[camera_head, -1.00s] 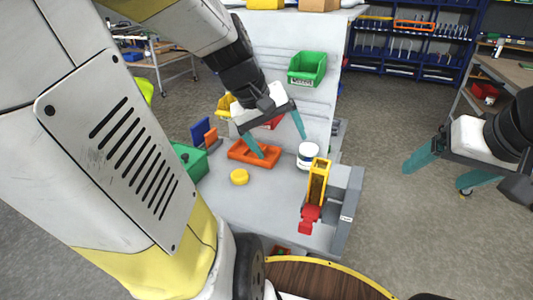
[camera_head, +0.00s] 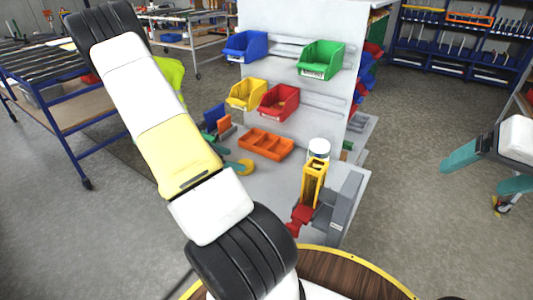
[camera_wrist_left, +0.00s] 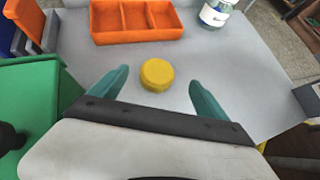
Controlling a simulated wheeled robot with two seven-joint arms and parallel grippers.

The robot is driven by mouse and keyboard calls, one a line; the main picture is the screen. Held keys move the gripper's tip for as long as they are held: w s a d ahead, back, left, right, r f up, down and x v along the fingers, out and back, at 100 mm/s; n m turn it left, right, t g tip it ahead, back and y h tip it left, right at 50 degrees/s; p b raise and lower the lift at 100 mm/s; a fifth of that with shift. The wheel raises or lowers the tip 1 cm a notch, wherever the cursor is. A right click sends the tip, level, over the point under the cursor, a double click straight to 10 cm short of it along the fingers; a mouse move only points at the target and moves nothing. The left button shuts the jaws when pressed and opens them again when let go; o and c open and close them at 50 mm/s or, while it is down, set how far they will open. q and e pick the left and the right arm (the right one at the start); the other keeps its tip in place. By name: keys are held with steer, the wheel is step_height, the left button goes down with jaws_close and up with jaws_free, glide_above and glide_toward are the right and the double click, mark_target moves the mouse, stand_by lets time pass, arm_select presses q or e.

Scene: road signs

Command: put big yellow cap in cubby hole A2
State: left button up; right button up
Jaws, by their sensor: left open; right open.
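The big yellow cap (camera_head: 247,167) lies on the grey worktop, just in front of the orange tray. In the left wrist view the cap (camera_wrist_left: 157,75) sits centrally, ahead of and between the two spread teal fingers. My left gripper (camera_wrist_left: 159,77) is open and empty; whether its fingers flank the cap at table height I cannot tell. In the head view my left arm hides most of it, with one teal finger showing beside the cap. My right gripper (camera_head: 471,179) is open and empty at the right edge. I can read no A2 label on any cubby hole.
The orange tray (camera_head: 266,144) has several compartments. A white-lidded jar (camera_head: 319,149) and a yellow and red tool (camera_head: 312,185) stand right of it. Blue (camera_head: 246,46), green (camera_head: 321,60), yellow (camera_head: 247,94) and red (camera_head: 279,102) bins hang on the panel behind.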

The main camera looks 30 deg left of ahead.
mark_target(245, 163)
arm_select(q)
steer(key=x, duration=0.7)
steer(key=shift+a+f, duration=0.1)
steer(key=shift+f, duration=0.35)
steer(key=c, duration=1.4)
